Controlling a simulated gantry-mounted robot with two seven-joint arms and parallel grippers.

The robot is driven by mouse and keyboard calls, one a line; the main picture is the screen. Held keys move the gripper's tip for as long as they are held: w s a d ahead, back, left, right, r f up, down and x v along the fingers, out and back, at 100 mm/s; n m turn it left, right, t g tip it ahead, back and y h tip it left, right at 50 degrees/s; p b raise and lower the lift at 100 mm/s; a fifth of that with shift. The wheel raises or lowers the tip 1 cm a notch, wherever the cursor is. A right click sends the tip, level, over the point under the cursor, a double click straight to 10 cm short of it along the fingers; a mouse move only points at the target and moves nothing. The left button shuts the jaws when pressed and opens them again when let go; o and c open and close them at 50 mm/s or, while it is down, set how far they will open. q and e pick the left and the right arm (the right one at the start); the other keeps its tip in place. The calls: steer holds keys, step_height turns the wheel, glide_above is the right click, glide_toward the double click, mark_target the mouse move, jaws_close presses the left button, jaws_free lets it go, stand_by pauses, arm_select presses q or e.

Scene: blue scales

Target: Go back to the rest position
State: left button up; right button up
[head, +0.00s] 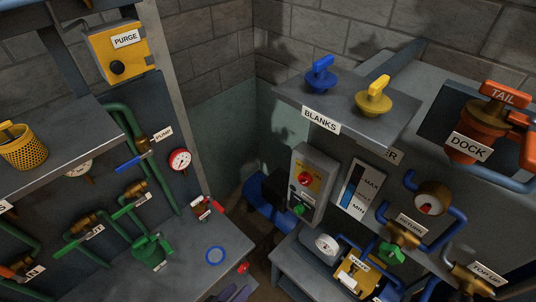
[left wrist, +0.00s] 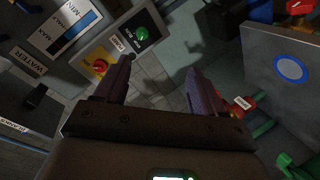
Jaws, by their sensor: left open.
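My right gripper is in neither view.
A control box (head: 313,184) with red and green buttons stands right of the gap. The BLANKS shelf (head: 295,97) holds blue and yellow plugs. Floor shows between the benches.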

arm_select(q)
steer(key=s+a+r+m+g+y+p, duration=0.2)
steer(key=s+a+r+m+g+y, duration=0.2)
steer(key=s+a+r+g+y, duration=0.3)
steer(key=s+a+r+y, duration=0.1)
steer(key=s+a+r, duration=0.3)
steer(key=s+a, duration=0.1)
steer(key=shift+s+a+r+g+y, duration=0.25)
steer(key=shift+s+g+y, duration=0.05)
steer(key=shift+g, duration=0.1)
steer(key=shift+o, duration=0.5)
stand_by(0.7)
